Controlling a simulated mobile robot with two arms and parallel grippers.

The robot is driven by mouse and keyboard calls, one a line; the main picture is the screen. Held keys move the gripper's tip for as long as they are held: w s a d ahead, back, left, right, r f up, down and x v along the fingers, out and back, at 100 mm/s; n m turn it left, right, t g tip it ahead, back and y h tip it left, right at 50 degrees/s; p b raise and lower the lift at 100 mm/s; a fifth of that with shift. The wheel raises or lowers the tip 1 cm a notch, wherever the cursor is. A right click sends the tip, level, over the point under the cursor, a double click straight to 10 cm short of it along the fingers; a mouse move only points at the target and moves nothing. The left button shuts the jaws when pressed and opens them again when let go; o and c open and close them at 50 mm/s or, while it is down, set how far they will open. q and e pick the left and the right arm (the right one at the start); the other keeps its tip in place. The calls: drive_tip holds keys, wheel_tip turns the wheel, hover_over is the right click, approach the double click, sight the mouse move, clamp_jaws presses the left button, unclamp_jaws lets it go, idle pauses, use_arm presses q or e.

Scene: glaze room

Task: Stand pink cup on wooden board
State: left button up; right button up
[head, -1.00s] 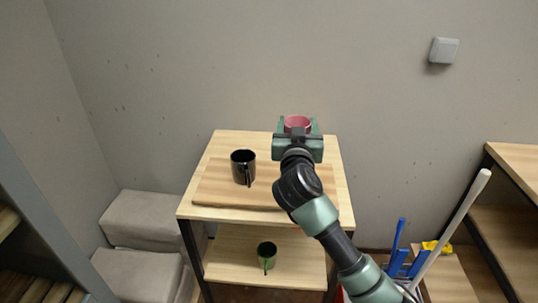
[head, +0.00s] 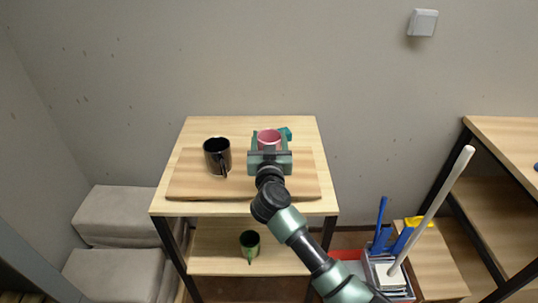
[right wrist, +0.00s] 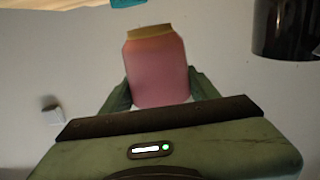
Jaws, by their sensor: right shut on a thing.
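The pink cup (head: 268,139) is in my right gripper (head: 269,143), with a finger on each side of it. In the right wrist view, which looks upside down, the cup (right wrist: 158,70) shows its tan end at the top of the picture, with bare wall around that end. It appears held in the air, near the back of the wooden board (head: 235,189), toward its right half. The board lies on the top of a small shelf table. My left gripper is not in view.
A black mug (head: 217,156) stands on the left of the board; it also shows in the right wrist view (right wrist: 285,30). A green cup (head: 249,245) stands on the lower shelf. The board's middle is bare.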

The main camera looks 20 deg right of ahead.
wheel_tip(320, 180, down, 5)
drive_tip(key=shift+r+b, duration=0.15)
drive_tip(key=shift+b, duration=0.6)
drive_tip(key=o, duration=1.5)
drive_tip(key=v, duration=1.2)
drive_tip(key=shift+p, duration=0.4)
